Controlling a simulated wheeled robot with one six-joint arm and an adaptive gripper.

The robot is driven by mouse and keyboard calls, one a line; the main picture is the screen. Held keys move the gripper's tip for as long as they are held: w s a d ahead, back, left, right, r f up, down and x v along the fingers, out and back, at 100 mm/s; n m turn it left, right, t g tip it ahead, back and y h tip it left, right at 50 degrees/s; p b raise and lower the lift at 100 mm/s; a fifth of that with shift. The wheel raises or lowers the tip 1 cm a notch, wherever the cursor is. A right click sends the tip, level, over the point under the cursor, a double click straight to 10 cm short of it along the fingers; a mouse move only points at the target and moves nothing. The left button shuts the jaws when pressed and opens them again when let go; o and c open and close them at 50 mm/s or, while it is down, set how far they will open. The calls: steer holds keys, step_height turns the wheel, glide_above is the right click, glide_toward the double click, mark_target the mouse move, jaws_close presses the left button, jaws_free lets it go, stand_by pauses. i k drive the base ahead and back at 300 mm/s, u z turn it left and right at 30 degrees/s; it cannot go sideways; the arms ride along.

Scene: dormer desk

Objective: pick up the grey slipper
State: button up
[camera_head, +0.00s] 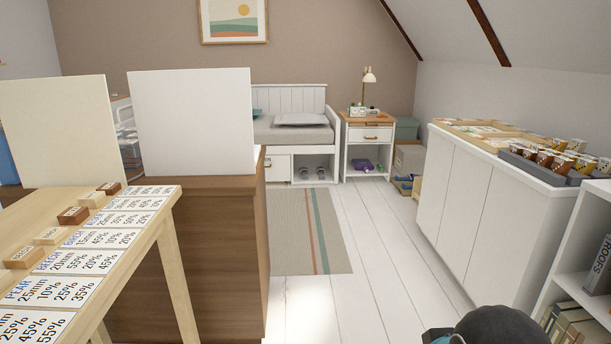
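A pair of small grey slippers sits in the open cubby (312,158) under the white daybed, across the room. One slipper (304,173) is on the left and the other (321,173) is on the right. They are small in the picture, so fine detail does not show. A dark rounded part with a teal piece at the bottom edge looks like my own arm. My gripper's fingers are not in view, and the slippers are far from that part.
A striped rug (327,232) lies on the white plank floor (372,250), and the aisle there is clear. A wooden desk (190,235) and a sample table (165,190) stand left. A white cabinet (468,205) and a bookshelf (585,285) stand right. A nightstand (367,135) is beside the bed.

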mark_target(320, 170)
steer(key=u, duration=0.15)
steer(key=i, duration=6.35)
steer(key=u, duration=2.2)
steer(key=i, duration=0.35)
steer(key=z, duration=2.85)
